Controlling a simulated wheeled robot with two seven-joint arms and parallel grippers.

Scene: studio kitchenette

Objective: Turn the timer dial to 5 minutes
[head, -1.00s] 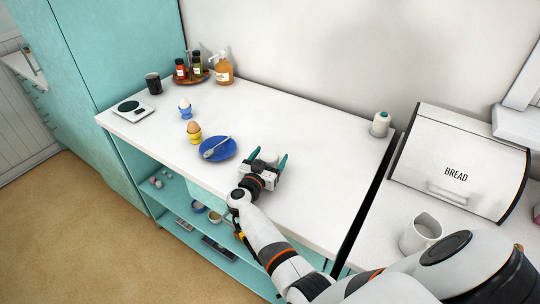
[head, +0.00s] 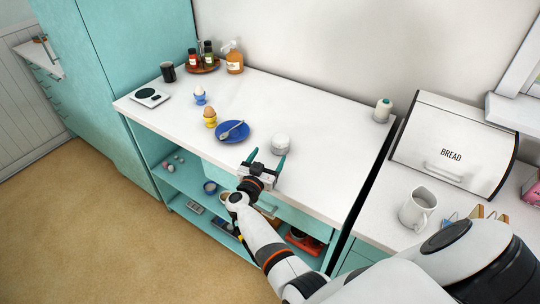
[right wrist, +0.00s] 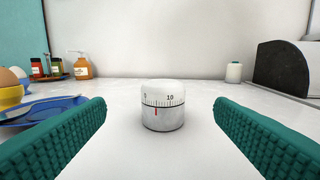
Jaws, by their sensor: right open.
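The timer (head: 280,143) is a small white cylinder standing upright on the white counter, just right of the blue plate. In the right wrist view the timer (right wrist: 162,118) is centred ahead, between the fingers in the picture but beyond their tips. Its upper dial shows a scale with 5 at left and 10 at right. A red mark on the base points about midway between them. My right gripper (head: 266,157) is open and empty at the counter's front edge, short of the timer and not touching it. My left gripper is not in view.
The blue plate (head: 246,138) with a spoon and two egg cups stand left of the timer. A bread box (head: 455,145) and white jug (head: 417,208) are on the right-hand counter. Counter right of the timer is clear.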

